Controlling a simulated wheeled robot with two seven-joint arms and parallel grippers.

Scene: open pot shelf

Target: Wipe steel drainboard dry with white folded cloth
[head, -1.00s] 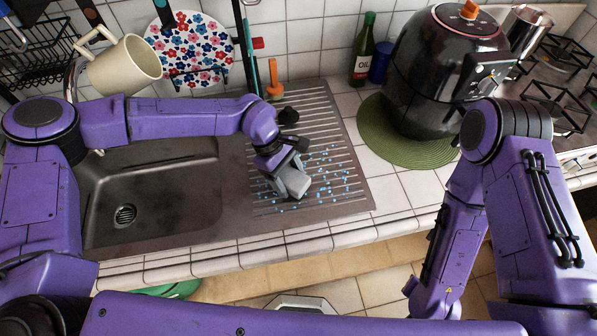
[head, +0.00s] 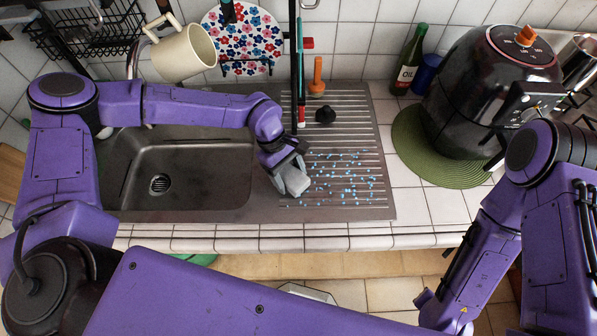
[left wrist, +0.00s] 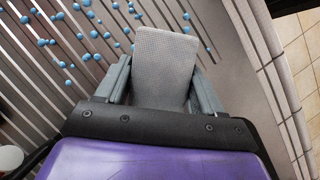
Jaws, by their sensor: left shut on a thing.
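The steel drainboard (head: 350,140) is the ridged right part of the sink unit. Blue water drops (head: 345,178) are scattered over its front half; some show in the left wrist view (left wrist: 84,57). My left gripper (head: 290,175) is shut on the white folded cloth (head: 296,183), over the front left of the drainboard beside the drops. In the left wrist view the cloth (left wrist: 165,65) looks pale grey and textured between the two fingers. I cannot tell whether it touches the steel. My right arm is at the right; its gripper is not in view.
A black air fryer (head: 470,95) on a green mat (head: 410,150) stands right. An oil bottle (head: 408,62) is behind. The sink basin (head: 190,180) lies left.

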